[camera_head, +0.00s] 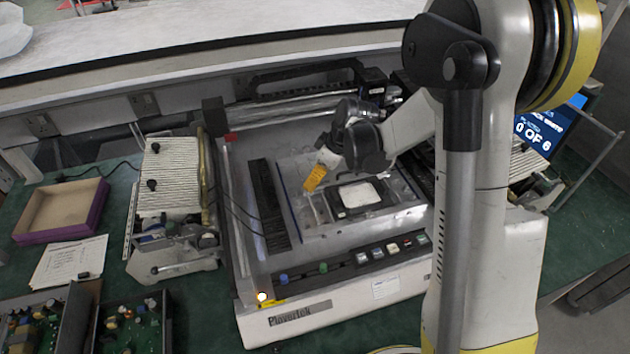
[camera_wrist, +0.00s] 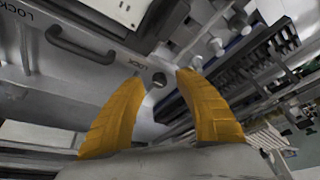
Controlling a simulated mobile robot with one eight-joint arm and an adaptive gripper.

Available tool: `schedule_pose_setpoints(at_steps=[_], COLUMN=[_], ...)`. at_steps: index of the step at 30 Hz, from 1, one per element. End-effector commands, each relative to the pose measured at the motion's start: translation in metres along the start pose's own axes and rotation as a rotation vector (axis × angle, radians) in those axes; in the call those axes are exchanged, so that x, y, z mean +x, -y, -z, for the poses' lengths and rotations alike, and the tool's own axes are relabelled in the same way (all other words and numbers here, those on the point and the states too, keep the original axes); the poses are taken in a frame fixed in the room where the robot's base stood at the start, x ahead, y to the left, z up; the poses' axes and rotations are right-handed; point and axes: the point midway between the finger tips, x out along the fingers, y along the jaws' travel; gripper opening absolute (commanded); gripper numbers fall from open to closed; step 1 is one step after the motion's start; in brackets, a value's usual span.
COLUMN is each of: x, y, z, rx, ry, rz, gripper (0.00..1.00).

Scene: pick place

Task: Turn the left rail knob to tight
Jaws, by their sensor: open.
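My gripper (camera_head: 315,178) is above the bed of the white bench machine, its orange fingers pointing down and left. In the wrist view my gripper (camera_wrist: 161,78) is open, with the two fingers apart and nothing held. A small dark round knob (camera_wrist: 158,80) shows between and beyond the fingertips, beside a printed label on a grey plate. I cannot tell whether the fingers touch it, nor its turn setting. I cannot tell for sure that it is the left rail knob. In the head view my arm and gripper cover part of the rail area.
The machine (camera_head: 345,284) has a front panel with a blue knob (camera_head: 284,278), a green knob (camera_head: 323,267) and several buttons. A ribbed unit (camera_head: 168,180) stands left of it. A purple-edged tray (camera_head: 62,210), papers (camera_head: 68,262) and circuit boards (camera_head: 130,328) lie farther left.

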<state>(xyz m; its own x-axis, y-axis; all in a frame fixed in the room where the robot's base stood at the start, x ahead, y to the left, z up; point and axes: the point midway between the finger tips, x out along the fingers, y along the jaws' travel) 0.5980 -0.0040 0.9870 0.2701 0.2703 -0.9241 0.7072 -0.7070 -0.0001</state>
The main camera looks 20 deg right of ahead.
Motion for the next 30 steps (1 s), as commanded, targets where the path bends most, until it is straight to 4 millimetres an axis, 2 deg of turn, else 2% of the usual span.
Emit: schedule_pose_setpoints(at_steps=[9,11,13,14,23,30], x=[0.003,0.0029,0.0029,0.0029,0.003,0.0037], y=[0.0001,0.0,0.0,0.0,0.0003,0.001], z=[0.0001,0.0001,0.0001,0.0001,-0.0001,-0.0002], rx=[0.0,0.0,0.0,0.0,0.013,0.102], ry=[0.0,0.0,0.0,0.0,0.0,0.0], rz=[0.0,0.0,0.0,0.0,-0.006,-0.043], gripper=[0.4,0.24,0.02,0.0,0.0,0.0])
